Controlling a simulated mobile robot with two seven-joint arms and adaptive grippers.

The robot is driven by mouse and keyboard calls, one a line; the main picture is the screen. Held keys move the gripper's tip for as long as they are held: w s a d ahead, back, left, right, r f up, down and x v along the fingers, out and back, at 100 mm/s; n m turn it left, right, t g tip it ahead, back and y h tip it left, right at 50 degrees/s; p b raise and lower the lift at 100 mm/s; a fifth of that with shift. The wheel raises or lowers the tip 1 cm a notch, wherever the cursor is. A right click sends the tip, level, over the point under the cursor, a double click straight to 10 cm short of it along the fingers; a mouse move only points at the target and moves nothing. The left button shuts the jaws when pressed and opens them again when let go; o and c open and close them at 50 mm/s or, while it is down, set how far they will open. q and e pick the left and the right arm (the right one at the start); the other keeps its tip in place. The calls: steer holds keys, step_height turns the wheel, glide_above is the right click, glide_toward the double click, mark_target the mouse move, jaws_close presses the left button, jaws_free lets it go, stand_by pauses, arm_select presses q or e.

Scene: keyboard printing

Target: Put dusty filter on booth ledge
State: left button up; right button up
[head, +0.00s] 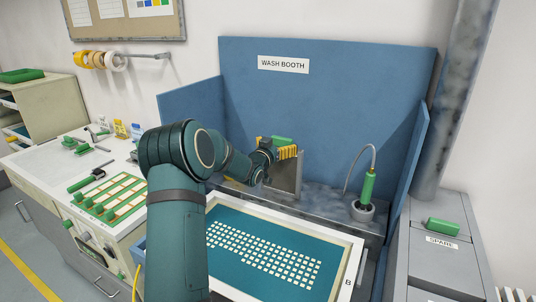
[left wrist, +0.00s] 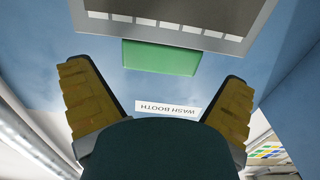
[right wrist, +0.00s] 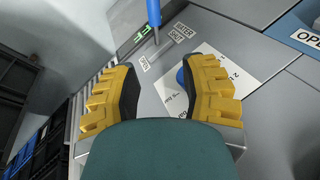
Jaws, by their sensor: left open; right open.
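The filter (head: 286,178), a grey panel with a green handle (head: 283,139) on top, stands upright on the grey booth ledge (head: 325,200), in front of the blue back wall. In the left wrist view the filter's grey frame (left wrist: 180,14) and green handle (left wrist: 160,57) are ahead of the fingers. My left gripper (head: 280,153) is at the filter's top, with open yellow fingers. The green handle lies between and beyond the fingertips in the left wrist view, apparently not gripped. Dust cannot be made out. My right gripper (right wrist: 160,75) is open and empty, outside the head view.
A screen frame (head: 265,252) with pale key shapes lies before the ledge. A green-handled sprayer (head: 368,187) stands in a cup on the ledge's right. A grey cabinet marked SPARE (head: 440,243) is farther right. Below my right gripper are a paper (right wrist: 205,62) and a blue lever (right wrist: 154,12).

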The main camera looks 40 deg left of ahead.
arm_select(q)
steer(key=v, duration=0.8)
steer(key=shift+s, duration=0.3)
